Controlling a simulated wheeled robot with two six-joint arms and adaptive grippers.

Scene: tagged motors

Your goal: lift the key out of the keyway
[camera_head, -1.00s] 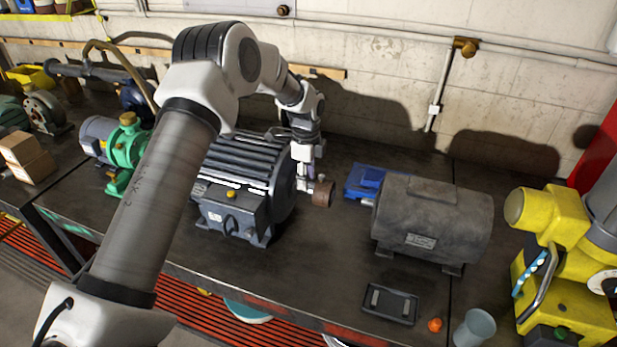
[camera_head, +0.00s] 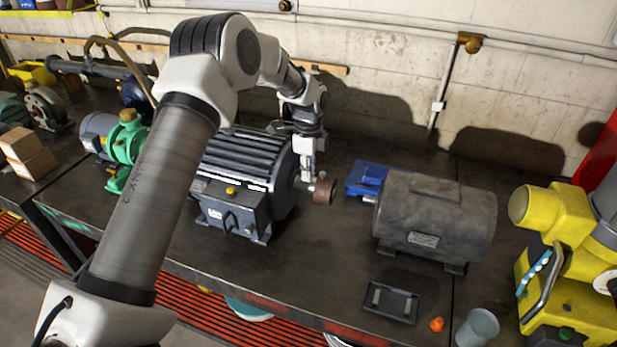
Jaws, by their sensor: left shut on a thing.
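A blue-grey finned motor (camera_head: 240,170) stands on the dark bench, partly behind my left arm. Its shaft points right and carries a brown, rusty round coupling (camera_head: 324,191). My left gripper (camera_head: 308,177) reaches down from above at the shaft, between the motor's end face and the coupling. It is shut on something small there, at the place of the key. The key and the keyway are too small and too covered by the fingers to make out. My right gripper is not in view.
A grey motor (camera_head: 435,215) stands to the right, with a blue vise-like object (camera_head: 366,178) behind it. A black tray (camera_head: 391,302), an orange piece (camera_head: 437,324) and a grey cup (camera_head: 477,328) lie near the front edge. A yellow machine (camera_head: 560,260) stands far right.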

